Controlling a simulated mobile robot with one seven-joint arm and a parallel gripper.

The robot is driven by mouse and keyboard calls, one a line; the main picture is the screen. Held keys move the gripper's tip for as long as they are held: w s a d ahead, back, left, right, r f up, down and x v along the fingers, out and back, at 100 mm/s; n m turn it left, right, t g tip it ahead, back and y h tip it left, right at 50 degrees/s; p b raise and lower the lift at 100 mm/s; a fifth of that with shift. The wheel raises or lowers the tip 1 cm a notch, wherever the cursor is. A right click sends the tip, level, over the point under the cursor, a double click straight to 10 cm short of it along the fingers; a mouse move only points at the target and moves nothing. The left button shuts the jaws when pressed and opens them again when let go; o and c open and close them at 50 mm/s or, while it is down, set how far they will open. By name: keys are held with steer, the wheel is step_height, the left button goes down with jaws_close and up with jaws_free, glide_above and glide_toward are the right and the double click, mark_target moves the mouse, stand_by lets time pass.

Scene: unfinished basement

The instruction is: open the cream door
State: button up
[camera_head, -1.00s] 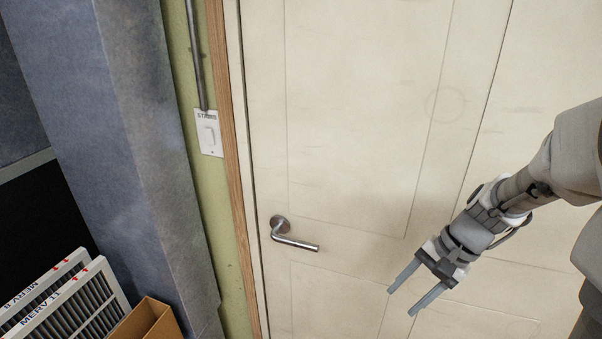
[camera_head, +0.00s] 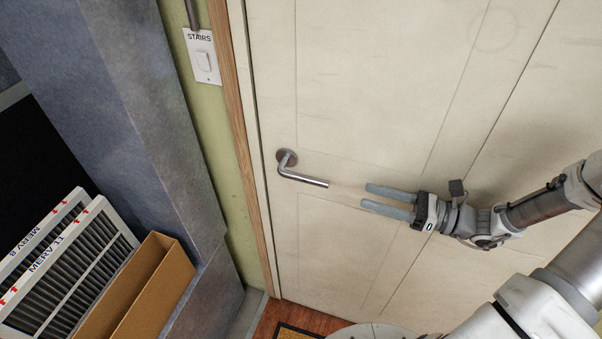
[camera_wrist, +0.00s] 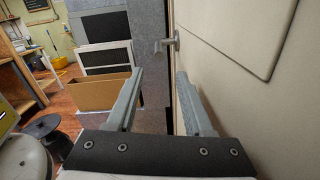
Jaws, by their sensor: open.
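The cream door (camera_head: 370,95) fills the middle and right of the head view and looks shut in its wooden frame. Its metal lever handle (camera_head: 305,178) is near the left edge, with a round rose and a bar reaching right. My gripper (camera_head: 365,198) is open and empty, just right of the lever's free end, its fingers pointing left toward it. In the wrist view the handle (camera_wrist: 168,43) shows ahead, beyond and between the fingertips. The door (camera_wrist: 245,90) runs close along the right finger. The fingers look apart from the lever.
Left of the door are a wood jamb (camera_head: 237,120), a light switch (camera_head: 203,58) marked STAIRS and a blue-grey wall. A cardboard box (camera_head: 135,290) and air filters (camera_head: 60,255) stand lower left. A doormat (camera_head: 292,331) lies on the wood floor.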

mark_target(284, 173)
steer(key=x, duration=1.6)
steer(key=shift+a, duration=0.2)
steer(key=shift+c, duration=0.4)
jaws_close()
stand_by(0.3)
